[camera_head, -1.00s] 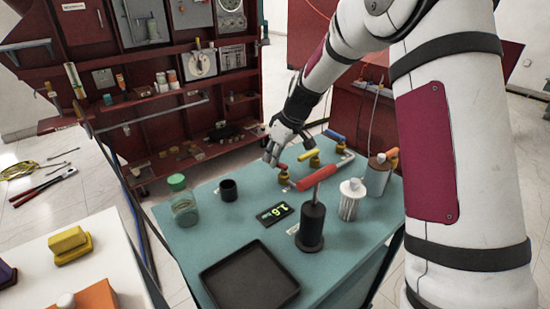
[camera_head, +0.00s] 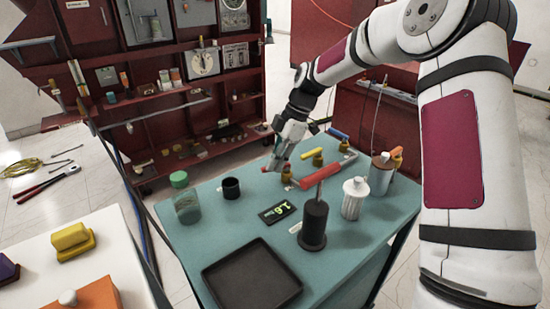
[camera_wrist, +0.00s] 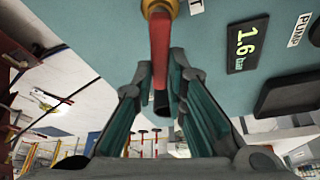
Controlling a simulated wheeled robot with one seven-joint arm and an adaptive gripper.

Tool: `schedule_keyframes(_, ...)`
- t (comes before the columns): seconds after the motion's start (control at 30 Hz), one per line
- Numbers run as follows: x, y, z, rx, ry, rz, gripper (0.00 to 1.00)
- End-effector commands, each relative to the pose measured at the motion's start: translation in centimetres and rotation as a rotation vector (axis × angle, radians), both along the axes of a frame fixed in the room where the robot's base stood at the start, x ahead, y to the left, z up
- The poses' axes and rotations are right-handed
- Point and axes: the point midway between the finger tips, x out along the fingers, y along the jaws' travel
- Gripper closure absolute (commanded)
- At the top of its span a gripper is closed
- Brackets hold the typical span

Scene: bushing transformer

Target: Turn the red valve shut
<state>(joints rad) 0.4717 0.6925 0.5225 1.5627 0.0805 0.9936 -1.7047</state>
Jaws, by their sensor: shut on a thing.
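The red valve has a brass body (camera_wrist: 163,7) and a red lever (camera_wrist: 160,48) that ends in a dark tip. In the wrist view the lever runs down from the body between my two fingers. My gripper (camera_wrist: 160,92) is shut on the lever, one finger on each side.
A yellow-handled valve (camera_head: 312,156) and a blue-handled one (camera_head: 338,134) stand to the right. A red-handled pump (camera_head: 314,222), a white ribbed part (camera_head: 354,196) and a gauge reading 1.6 (camera_head: 277,212) are nearer. A jar (camera_head: 186,198) and black cup (camera_head: 231,188) stand left.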

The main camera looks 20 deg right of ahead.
Motion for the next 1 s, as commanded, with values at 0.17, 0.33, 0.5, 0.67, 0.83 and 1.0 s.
schedule_keyframes(0.17,-0.5,-0.1,0.0,0.0,0.0,0.141,1.0)
schedule_keyframes(0.33,-0.8,-0.2,0.0,-0.001,-0.001,0.248,1.0)
schedule_keyframes(0.5,-1.0,-0.3,-0.1,-0.001,0.0,0.318,1.0)
schedule_keyframes(0.67,-1.1,-0.4,0.0,-0.002,-0.001,0.352,1.0)
schedule_keyframes(0.83,-1.2,-0.4,0.0,-0.002,-0.001,0.368,1.0)
schedule_keyframes(1.0,-1.2,-0.4,0.0,-0.003,-0.002,0.37,1.0)
